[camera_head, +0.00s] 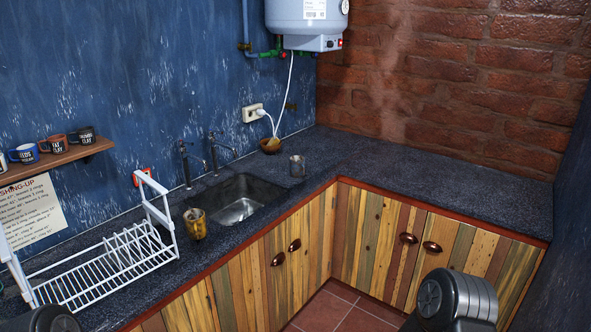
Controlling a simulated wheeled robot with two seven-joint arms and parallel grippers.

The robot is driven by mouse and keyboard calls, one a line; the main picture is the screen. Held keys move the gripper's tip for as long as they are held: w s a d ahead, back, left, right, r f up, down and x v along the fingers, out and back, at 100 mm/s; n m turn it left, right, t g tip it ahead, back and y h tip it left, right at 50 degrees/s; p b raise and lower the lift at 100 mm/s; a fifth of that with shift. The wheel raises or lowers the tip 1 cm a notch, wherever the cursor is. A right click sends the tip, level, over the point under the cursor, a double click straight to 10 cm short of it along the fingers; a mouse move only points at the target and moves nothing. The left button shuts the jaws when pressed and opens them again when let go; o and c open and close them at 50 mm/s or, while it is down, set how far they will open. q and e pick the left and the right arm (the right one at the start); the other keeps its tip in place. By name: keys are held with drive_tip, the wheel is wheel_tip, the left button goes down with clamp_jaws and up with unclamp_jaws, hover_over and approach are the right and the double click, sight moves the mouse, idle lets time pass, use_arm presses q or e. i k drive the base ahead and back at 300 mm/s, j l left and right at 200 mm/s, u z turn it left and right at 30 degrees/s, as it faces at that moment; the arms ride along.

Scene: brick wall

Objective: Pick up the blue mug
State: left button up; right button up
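The blue mug (24,153) stands on a small wooden wall shelf (72,155) at the left edge of the head view. A white mug (3,162), partly cut off by the picture edge, stands to its left. A brown and black mug (54,144) stands close to its right, and a dark mug (84,135) is farther right. Neither of my grippers shows. Only rounded dark parts of my arms show at the bottom left and bottom right, far from the shelf.
A white dish rack (98,268) stands on the dark counter (420,185) below the shelf. A yellowish cup (195,224) and a grey cup (297,166) stand by the sink (238,208). A water heater (306,18) hangs above. The right counter is clear.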

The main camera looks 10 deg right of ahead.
sight(297, 163)
drive_tip(key=i+l+u, duration=0.1)
drive_tip(key=u, duration=0.35)
drive_tip(key=i+l+u, duration=0.2)
drive_tip(key=u, duration=0.2)
drive_tip(key=i+l+u, duration=0.1)
drive_tip(key=l, duration=0.25)
drive_tip(key=i+l+u, duration=0.1)
drive_tip(key=i+l, duration=0.2)
drive_tip(key=i+l+u, duration=0.15)
drive_tip(key=l, duration=0.25)
drive_tip(key=i+l+u, duration=0.1)
drive_tip(key=l, duration=0.25)
drive_tip(key=i+l+u, duration=0.1)
drive_tip(key=l, duration=0.3)
drive_tip(key=i+l+u, duration=0.1)
drive_tip(key=i+l, duration=0.15)
drive_tip(key=l, duration=0.15)
drive_tip(key=i+l, duration=0.1)
drive_tip(key=l, duration=0.3)
drive_tip(key=i+l, duration=0.15)
drive_tip(key=l, duration=0.25)
drive_tip(key=i+l, duration=0.1)
drive_tip(key=l, duration=0.3)
drive_tip(key=i+l, duration=0.15)
drive_tip(key=l, duration=0.25)
